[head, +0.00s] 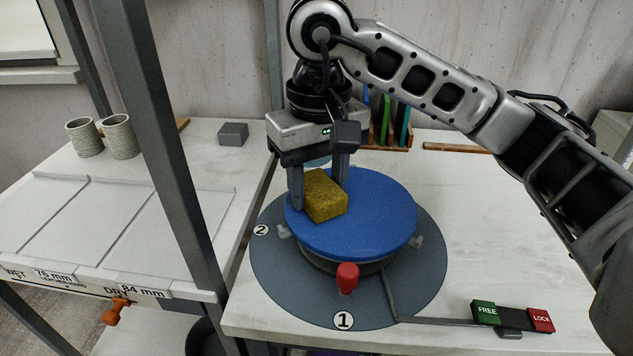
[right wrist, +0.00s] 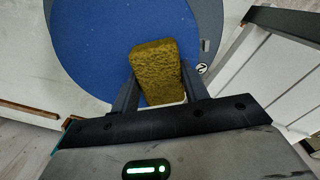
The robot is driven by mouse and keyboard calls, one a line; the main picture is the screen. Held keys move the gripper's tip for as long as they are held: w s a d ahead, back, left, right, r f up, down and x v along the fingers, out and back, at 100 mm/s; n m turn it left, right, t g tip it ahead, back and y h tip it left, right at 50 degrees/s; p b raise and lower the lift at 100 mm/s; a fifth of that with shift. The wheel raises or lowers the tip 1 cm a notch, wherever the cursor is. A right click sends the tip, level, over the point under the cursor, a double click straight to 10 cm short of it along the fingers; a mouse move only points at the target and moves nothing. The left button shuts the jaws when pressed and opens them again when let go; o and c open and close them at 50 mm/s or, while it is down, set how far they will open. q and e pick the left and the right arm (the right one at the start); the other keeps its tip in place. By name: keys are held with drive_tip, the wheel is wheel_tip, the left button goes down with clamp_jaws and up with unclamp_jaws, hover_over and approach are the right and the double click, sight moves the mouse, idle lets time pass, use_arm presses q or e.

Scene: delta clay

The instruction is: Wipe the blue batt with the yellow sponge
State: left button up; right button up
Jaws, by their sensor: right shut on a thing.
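The blue batt (head: 375,215) is a round disc on a dark wheel in the middle of the table. It fills the upper part of the right wrist view (right wrist: 95,35). The yellow sponge (head: 325,197) is a block at the left part of the batt. My right gripper (head: 320,192) points down and is shut on the sponge, with one finger on each side. In the right wrist view the sponge (right wrist: 157,72) sits between the fingers over the batt. I cannot tell whether its underside touches the batt. My left gripper is not in view.
A red knob (head: 347,277) stands at the wheel's front on a grey round mat (head: 285,290). A lever with FREE and LOCK blocks (head: 512,317) lies front right. A metal post (head: 170,140) and a tray shelf stand left. A rack of coloured tools (head: 385,125) is behind.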

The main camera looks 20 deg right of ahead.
sight(366, 206)
drive_tip(key=shift+s+d, duration=0.4)
drive_tip(key=shift+d, duration=0.25)
drive_tip(key=shift+s+d, duration=0.35)
drive_tip(key=shift+d, duration=0.25)
drive_tip(key=shift+s+d+f+b, duration=0.1)
drive_tip(key=shift+s+d+b, duration=0.35)
drive_tip(key=shift+d, duration=0.3)
drive_tip(key=shift+s+d+b, duration=0.3)
drive_tip(key=shift+s+d, duration=0.15)
drive_tip(key=shift+d, duration=0.25)
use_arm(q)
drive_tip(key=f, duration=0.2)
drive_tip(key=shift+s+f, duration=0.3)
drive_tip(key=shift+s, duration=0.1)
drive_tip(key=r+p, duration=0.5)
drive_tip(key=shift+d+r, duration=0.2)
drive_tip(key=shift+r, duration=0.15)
use_arm(e)
wheel_tip(366, 206, up, 6)
drive_tip(key=shift+r, duration=0.1)
use_arm(q)
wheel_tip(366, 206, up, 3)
drive_tip(key=p, duration=0.3)
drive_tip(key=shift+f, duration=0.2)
use_arm(e)
wheel_tip(366, 206, up, 3)
drive_tip(key=shift+f, duration=0.1)
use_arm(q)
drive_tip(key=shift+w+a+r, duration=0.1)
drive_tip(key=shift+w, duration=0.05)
